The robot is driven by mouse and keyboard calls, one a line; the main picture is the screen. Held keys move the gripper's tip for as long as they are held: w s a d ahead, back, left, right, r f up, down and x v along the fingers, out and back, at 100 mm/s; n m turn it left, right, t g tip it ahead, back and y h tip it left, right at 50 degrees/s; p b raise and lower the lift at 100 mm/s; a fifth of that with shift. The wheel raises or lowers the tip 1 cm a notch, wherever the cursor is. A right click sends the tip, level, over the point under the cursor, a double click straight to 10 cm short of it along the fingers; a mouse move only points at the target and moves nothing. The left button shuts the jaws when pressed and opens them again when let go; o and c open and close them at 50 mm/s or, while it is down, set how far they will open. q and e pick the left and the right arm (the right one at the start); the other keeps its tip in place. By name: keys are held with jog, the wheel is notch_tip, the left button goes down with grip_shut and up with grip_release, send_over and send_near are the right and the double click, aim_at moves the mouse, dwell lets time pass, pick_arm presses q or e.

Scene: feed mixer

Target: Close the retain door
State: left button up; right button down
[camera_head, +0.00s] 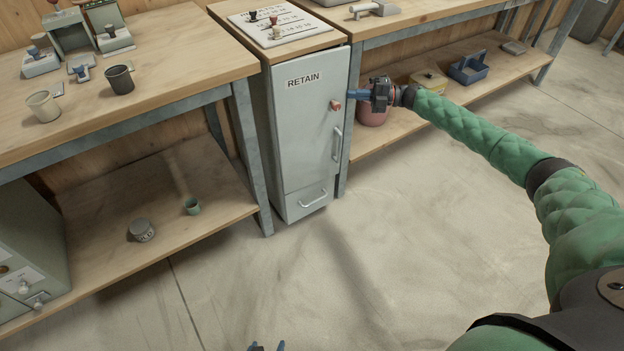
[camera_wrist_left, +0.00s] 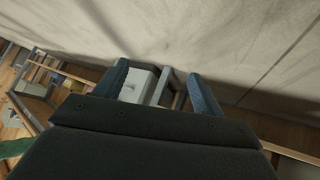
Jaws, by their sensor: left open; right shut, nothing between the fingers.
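The light grey retain door (camera_head: 308,135), labelled RETAIN, is on a narrow cabinet between two benches in the head view. It looks flush or nearly flush with the cabinet front; I cannot tell if a small gap is left. It has a red knob (camera_head: 336,105) and a vertical bar handle (camera_head: 337,144). My right gripper (camera_head: 354,94) is shut and empty, just right of the red knob; I cannot tell whether it touches the door. My left gripper (camera_head: 266,347) barely shows at the bottom edge. In the left wrist view it is open and empty (camera_wrist_left: 159,70), with the cabinet (camera_wrist_left: 140,84) beyond.
A lower drawer front with a handle (camera_head: 313,200) is below the door. The left bench (camera_head: 180,70) holds cups and stamps. The floor (camera_head: 300,270) in front is clear.

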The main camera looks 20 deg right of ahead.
pick_arm(q)
jog(key=w+r+t+h+b, duration=0.1)
jog(key=w+r+t, duration=0.4)
jog(key=r, duration=0.8)
jog(key=w+d+r+t+b, duration=0.1)
jog(key=w+r+t, duration=0.4)
jog(key=w+r, duration=0.4)
jog(key=shift+d+r+h, duration=0.25)
jog(key=shift+r+h, duration=0.15)
jog(key=shift+r, duration=2.35)
pick_arm(e)
jog(key=shift+w+a, duration=0.15)
jog(key=shift+w, duration=0.65)
jog(key=shift+w+a, duration=0.15)
jog(key=shift+w, duration=0.6)
